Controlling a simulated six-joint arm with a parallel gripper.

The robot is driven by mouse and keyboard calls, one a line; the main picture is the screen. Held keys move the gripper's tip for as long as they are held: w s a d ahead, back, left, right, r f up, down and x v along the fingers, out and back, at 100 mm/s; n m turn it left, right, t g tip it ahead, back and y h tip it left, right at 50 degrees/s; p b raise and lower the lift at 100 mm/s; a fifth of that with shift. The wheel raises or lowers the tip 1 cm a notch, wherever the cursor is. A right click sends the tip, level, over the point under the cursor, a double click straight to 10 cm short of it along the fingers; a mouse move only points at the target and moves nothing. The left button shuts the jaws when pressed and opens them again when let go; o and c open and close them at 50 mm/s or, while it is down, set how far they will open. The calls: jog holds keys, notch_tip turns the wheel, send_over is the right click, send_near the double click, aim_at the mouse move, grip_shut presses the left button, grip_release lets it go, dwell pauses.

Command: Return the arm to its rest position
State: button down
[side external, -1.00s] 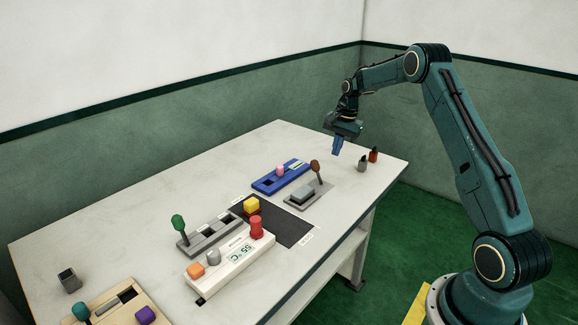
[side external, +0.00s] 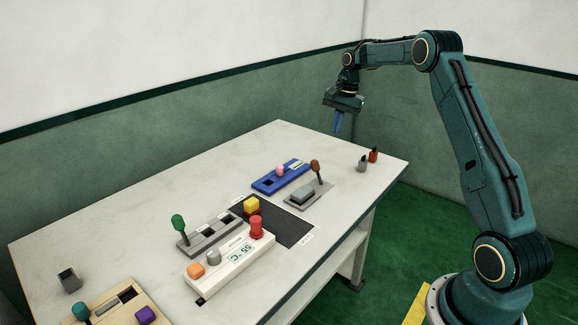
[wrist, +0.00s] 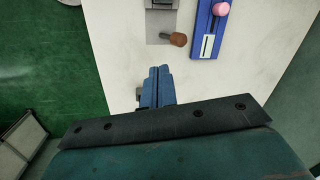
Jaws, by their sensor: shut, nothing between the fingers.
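My gripper (side external: 338,123) hangs above the far right part of the table, fingers pointing down, apart from everything on it. Its blue fingers are shut together with nothing between them. They also show in the wrist view (wrist: 157,72), over the white table top. My teal arm reaches in from the right, its forearm nearly level.
Space around my gripper is clear.

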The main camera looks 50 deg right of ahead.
jog(key=s+a+r+n+t, duration=0.1)
jog(key=s+a+r+n, duration=0.1)
jog(key=s+a+r, duration=0.4)
jog(key=s+a+r+n+h, duration=0.1)
jog(key=a+r+n, duration=0.25)
jog(key=a, duration=0.45)
jog(key=s+a+r+n+t, duration=0.1)
jog(key=s+a+r+n, duration=0.1)
jog(key=s+a+r, duration=0.35)
jog(key=s+a+f+n+t, duration=0.1)
jog(key=s+a+n, duration=0.2)
jog(key=s, duration=0.7)
jog(key=s+a+f+n+t, duration=0.1)
jog(key=s+a+n, duration=0.3)
jog(key=s+a, duration=0.4)
jog(key=shift+s+a+f, duration=0.25)
jog(key=shift+s+f, duration=0.55)
jog(key=shift+s, duration=0.1)
